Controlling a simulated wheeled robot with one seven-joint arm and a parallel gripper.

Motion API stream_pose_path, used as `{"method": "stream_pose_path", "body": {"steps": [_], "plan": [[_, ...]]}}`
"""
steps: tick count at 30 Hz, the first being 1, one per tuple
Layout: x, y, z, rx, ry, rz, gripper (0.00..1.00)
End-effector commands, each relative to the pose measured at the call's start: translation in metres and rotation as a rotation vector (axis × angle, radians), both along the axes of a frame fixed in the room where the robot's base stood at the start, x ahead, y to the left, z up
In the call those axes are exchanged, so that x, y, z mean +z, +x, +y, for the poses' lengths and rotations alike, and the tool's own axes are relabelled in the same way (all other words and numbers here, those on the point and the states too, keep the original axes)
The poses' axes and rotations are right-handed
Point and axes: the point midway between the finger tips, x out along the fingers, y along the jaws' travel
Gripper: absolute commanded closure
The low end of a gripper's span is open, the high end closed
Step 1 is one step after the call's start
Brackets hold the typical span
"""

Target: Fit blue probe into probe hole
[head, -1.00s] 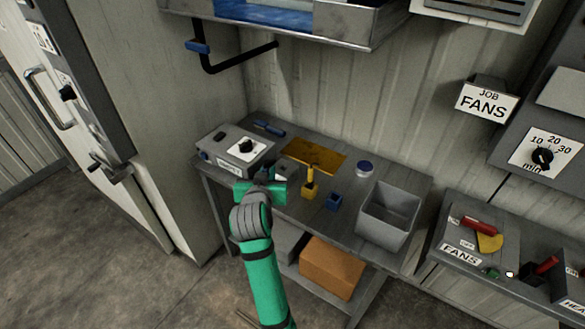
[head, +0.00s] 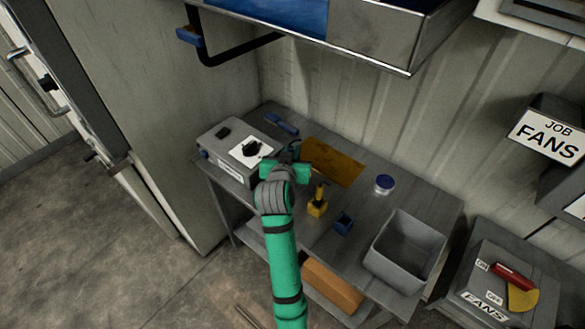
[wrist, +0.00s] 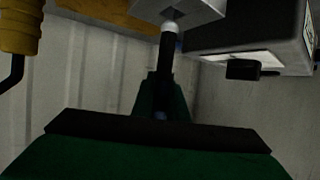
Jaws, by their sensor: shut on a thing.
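My gripper (head: 288,170) is at the bench, just right of the grey instrument box, shut on a thin dark rod (wrist: 166,60) with a pale collar. A faint blue patch shows on it between the fingers, so I take it for the blue probe. In the wrist view its far end meets a small light-grey block (wrist: 185,10). I cannot tell whether the tip touches it or is in a hole; no hole shows. In the head view my gripper hides most of the rod and the block.
The grey instrument box (head: 228,162) has a dial. A yellow holder (head: 317,209) with a tool, a small blue block (head: 344,223), a round blue-lidded tin (head: 384,185) and a grey bin (head: 408,250) stand to the right. A blue object (head: 281,125) lies behind. A metal tray overhangs above.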

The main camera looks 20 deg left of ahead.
Motion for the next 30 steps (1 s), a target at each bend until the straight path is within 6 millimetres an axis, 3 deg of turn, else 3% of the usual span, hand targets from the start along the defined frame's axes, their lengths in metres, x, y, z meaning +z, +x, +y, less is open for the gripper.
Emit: {"method": "stream_pose_path", "body": {"steps": [15,23,24,25,30], "plan": [[-0.055,-0.001,0.002,0.003,-0.002,0.003,1.00],[-0.058,-0.002,0.006,0.008,0.000,-0.002,1.00],[-0.059,-0.002,0.005,0.008,0.000,-0.001,0.77],[-0.058,-0.001,0.005,0.006,0.001,-0.001,0.70],[-0.058,-0.001,0.003,0.003,0.000,-0.001,0.68]]}}
